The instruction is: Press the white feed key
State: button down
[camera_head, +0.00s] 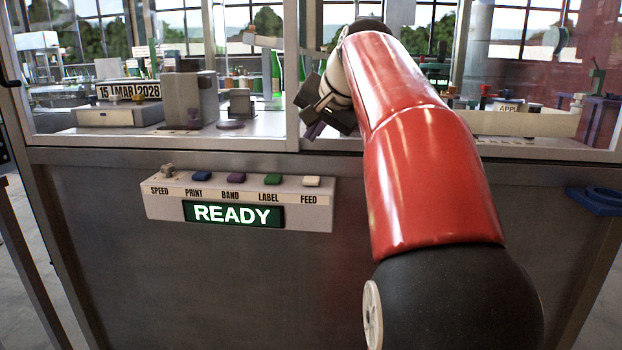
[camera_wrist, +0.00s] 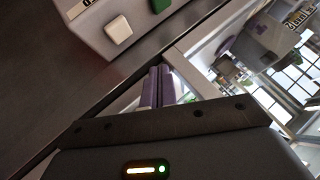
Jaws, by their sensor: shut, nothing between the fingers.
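The white feed key (camera_head: 312,181) is the rightmost key on the grey control panel (camera_head: 160,208), above the word FEED. In the wrist view the white key (camera_wrist: 118,29) shows at the top, beside the green key (camera_wrist: 160,4). My gripper (camera_head: 316,130) is above the panel's right end in the head view, in front of the cabinet glass. Its purple fingers (camera_wrist: 158,85) are shut and empty, and they look apart from the white key. My arm does not cover the key.
The panel also has a speed knob (camera_head: 167,169), a blue print key (camera_head: 201,176), a purple band key (camera_head: 231,177) and a green label key (camera_head: 272,179). Its display (camera_head: 233,214) reads READY. A metal ledge (camera_head: 150,145) runs above. A blue holder (camera_head: 597,200) is at right.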

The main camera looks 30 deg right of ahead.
aim_at(314, 180)
jog(key=shift+f+b, duration=2.05)
jog(key=shift+f, duration=1.05)
jog(key=shift+f, duration=0.15)
jog(key=shift+f, duration=0.25)
jog(key=shift+f+b, duration=0.55)
jog(key=shift+b, duration=0.1)
jog(key=shift+r+p, duration=1)
